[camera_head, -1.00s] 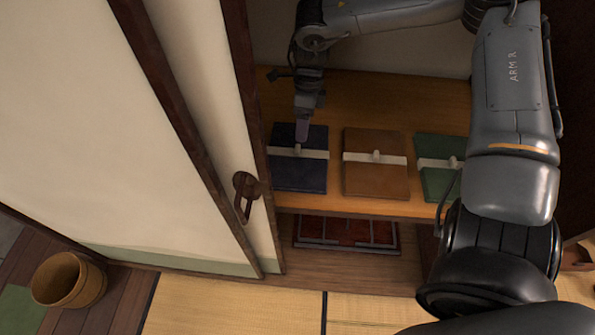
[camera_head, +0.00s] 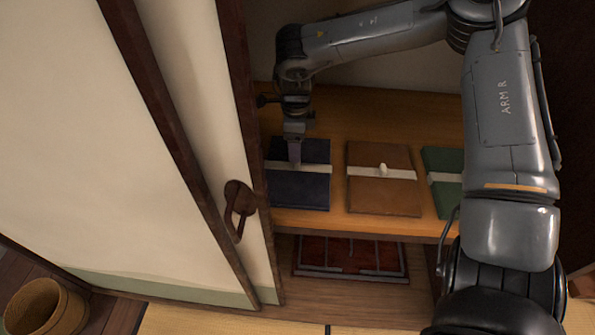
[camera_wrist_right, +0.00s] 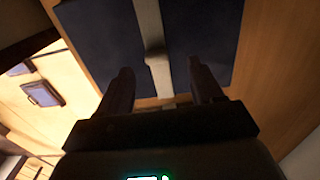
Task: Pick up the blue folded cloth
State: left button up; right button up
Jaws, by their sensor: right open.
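The blue folded cloth (camera_head: 302,188) lies flat on the wooden shelf, at the left end of a row of folded cloths. A pale band with a small knot runs across it. My right gripper (camera_head: 295,160) is over this cloth, with its fingers near the knot. In the right wrist view the dark blue cloth (camera_wrist_right: 205,40) fills the top. There the two fingers of my right gripper (camera_wrist_right: 160,85) are apart, one on each side of the pale band and its knot (camera_wrist_right: 157,58). The knot is partly hidden in the head view. My left gripper is out of view.
A brown cloth (camera_head: 385,195) and a green cloth (camera_head: 443,200) lie to the right on the shelf (camera_head: 365,225). A sliding door (camera_head: 228,120) with a dark handle stands close on the left. A reddish tray (camera_head: 350,256) sits below.

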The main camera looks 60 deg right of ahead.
aim_at(298, 167)
jog(key=f, duration=0.1)
jog(key=f+b, duration=0.2)
jog(key=f, duration=0.1)
jog(key=shift+s+a, duration=0.2)
jog(key=shift+s, duration=0.15)
jog(key=shift+f, duration=0.55)
jog(key=shift+c, duration=0.7)
jog(key=c, duration=0.9)
grip_shut()
jog(key=shift+r, duration=0.2)
